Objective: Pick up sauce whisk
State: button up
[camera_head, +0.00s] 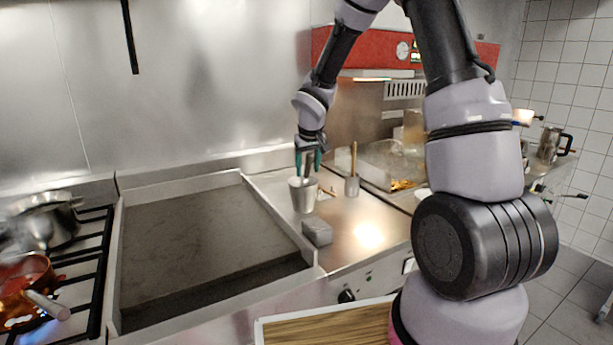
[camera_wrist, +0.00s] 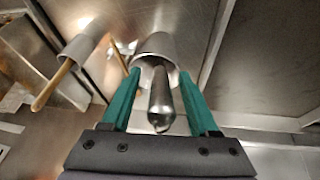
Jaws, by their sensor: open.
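The sauce whisk (camera_wrist: 160,103) shows in the wrist view as a shiny metal handle with a loop at its end. It stands in a metal cup (camera_wrist: 157,46), and its lower part is hidden inside. In the head view this cup (camera_head: 303,197) is on the steel counter right of the griddle. My gripper (camera_head: 308,162) points down just above the cup. In the wrist view the green fingers of my gripper (camera_wrist: 160,75) are open, one on each side of the whisk handle, with gaps on both sides.
A second metal cup (camera_head: 352,186) with a wooden-handled utensil (camera_head: 354,158) stands close by on the right. A grey block (camera_head: 317,231) lies in front. The griddle (camera_head: 205,250) is at the left, beside a stove with pots (camera_head: 45,222). The counter's right front is clear.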

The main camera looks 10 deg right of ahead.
grip_shut()
jog(key=shift+r, duration=0.1)
